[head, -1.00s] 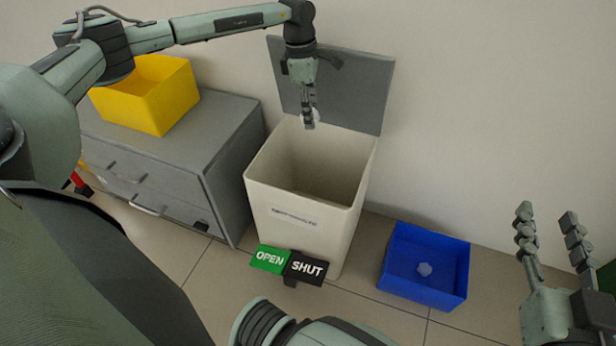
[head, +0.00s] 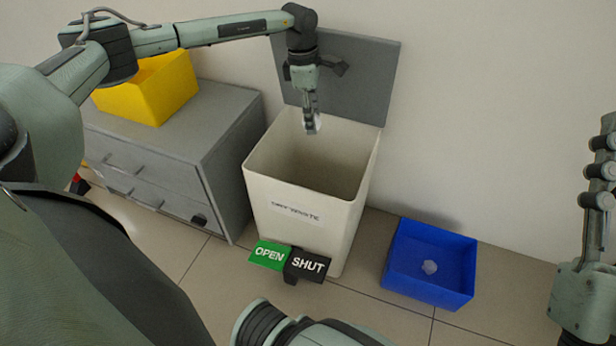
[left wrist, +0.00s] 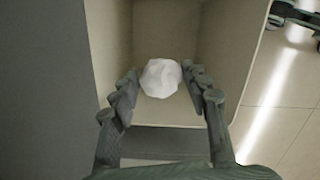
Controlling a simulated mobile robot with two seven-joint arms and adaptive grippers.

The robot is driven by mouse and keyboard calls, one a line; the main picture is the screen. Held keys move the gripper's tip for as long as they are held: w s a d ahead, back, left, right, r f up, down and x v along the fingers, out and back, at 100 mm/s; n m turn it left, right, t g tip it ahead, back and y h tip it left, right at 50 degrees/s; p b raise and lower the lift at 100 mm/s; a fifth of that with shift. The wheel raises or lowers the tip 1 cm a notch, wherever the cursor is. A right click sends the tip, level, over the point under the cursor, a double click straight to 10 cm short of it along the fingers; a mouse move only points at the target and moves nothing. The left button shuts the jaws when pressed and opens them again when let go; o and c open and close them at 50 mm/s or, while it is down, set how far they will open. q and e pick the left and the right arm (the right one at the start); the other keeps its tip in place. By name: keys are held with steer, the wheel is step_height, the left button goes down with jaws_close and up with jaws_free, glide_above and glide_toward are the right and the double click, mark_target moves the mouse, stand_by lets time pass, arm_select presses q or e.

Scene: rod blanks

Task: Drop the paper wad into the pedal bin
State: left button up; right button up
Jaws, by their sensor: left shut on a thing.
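The paper wad (left wrist: 160,78) is white and crumpled. It sits between the fingertips of my left gripper (left wrist: 160,88) in the left wrist view. My right gripper (head: 598,170) is partly cut off at the right edge.
A blue box (head: 425,285) on the floor right of the bin holds a small pale lump (head: 430,267). A grey drawer cabinet (head: 165,165) stands left of the bin with a yellow box (head: 150,90) on it.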

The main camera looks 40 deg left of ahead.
arm_select(q)
steer(key=shift+f, duration=0.15)
arm_select(e)
steer(key=shift+s+d+r+t, duration=0.15)
steer(key=shift+s+r+t, duration=0.05)
steer(key=shift+r+t, duration=0.1)
arm_select(q)
steer(key=o, duration=0.8)
steer(key=shift+o, duration=0.2)
steer(key=r, duration=0.7)
steer(key=shift+s+a+r, duration=0.2)
steer(key=shift+a+r, duration=0.05)
steer(key=shift+a, duration=0.1)
